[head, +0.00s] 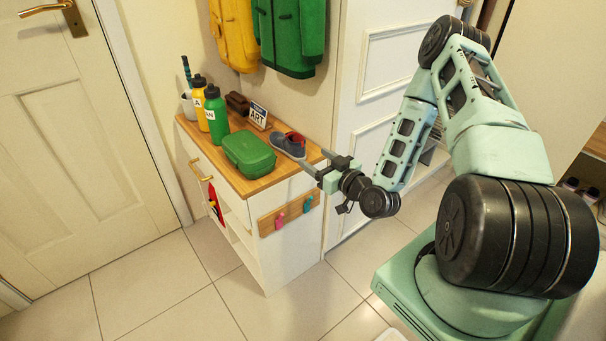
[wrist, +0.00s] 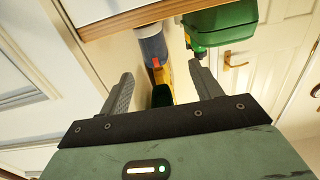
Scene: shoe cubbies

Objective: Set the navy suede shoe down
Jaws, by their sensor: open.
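The navy suede shoe (head: 289,147), with a red lining at its opening, rests on the wooden top of the cabinet (head: 258,186) near its right end. It also shows in the wrist view (wrist: 152,47), just beyond the fingertips and partly cut by the wooden edge. My gripper (head: 314,161) is open and empty at the right edge of the cabinet top, close to the shoe. In the wrist view the two fingers (wrist: 162,82) are spread wide with nothing between them. Whether a fingertip touches the shoe I cannot tell.
A green box (head: 249,154) sits left of the shoe; an ART sign (head: 258,115) stands behind. Green (head: 216,116) and yellow (head: 200,104) bottles and a brown item (head: 237,102) are farther back. Coats (head: 290,35) hang above. The floor in front (head: 170,285) is clear.

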